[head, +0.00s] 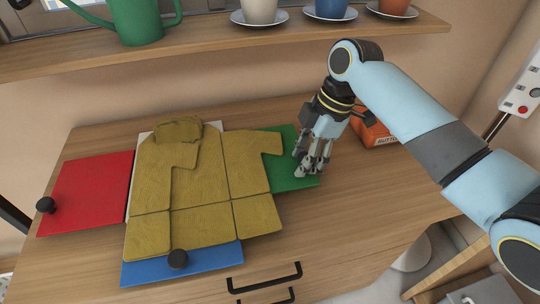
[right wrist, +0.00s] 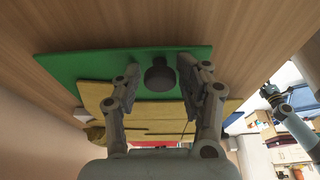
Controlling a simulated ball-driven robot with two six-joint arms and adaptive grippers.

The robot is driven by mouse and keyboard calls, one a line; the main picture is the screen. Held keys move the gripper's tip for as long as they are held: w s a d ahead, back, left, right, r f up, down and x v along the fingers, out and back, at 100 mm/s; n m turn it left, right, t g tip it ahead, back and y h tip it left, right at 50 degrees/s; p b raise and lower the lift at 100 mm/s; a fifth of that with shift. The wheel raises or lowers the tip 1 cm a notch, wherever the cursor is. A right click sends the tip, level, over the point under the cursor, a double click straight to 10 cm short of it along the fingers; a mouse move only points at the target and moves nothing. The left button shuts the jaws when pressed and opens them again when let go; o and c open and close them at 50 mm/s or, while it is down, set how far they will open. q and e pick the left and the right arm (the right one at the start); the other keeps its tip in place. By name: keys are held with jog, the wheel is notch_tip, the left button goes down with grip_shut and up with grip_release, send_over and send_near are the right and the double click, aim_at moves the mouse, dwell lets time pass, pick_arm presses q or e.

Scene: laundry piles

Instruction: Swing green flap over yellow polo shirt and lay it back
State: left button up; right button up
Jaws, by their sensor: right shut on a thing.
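The yellow polo shirt (head: 200,190) lies on the folding board, its left side folded inward over the body and its right sleeve spread onto the green flap (head: 287,181). The green flap lies flat at the board's right and also shows in the right wrist view (right wrist: 75,68). My right gripper (head: 309,171) is at the flap's outer part. In the right wrist view its fingers (right wrist: 165,90) are on either side of the flap's black knob (right wrist: 160,75) and shut on it. My left arm's gripper (right wrist: 269,91) shows small in the background; its jaws are unclear.
The red flap (head: 88,192) lies flat on the left and the blue flap (head: 205,262) at the front, each with a black knob. An orange box (head: 374,130) stands behind my right gripper. A shelf (head: 200,47) with a green watering can and cups hangs above.

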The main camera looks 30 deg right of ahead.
jog(key=shift+s+f, duration=0.1)
jog(key=shift+f, duration=0.05)
jog(key=shift+c, duration=0.7)
jog(key=shift+c, duration=0.2)
jog(key=shift+h, duration=0.3)
jog(key=r+p, duration=0.2)
jog(key=a+r+p, duration=0.1)
jog(key=r+p, duration=0.1)
jog(key=shift+w+p, duration=0.2)
jog(key=shift+p, duration=0.15)
jog(key=r+p, duration=0.1)
jog(key=a+r+p, duration=0.1)
jog(key=r+p, duration=0.1)
jog(key=p, duration=0.1)
jog(key=shift+w+a+r+h, duration=0.15)
jog(key=shift+w+a+h, duration=0.1)
jog(key=shift+a+h, duration=0.15)
jog(key=shift+c, duration=0.3)
jog(key=shift+w+a+r+p, duration=0.1)
jog(key=shift+a+r+p, duration=0.1)
jog(key=shift+p, duration=0.25)
jog(key=shift+f, duration=0.1)
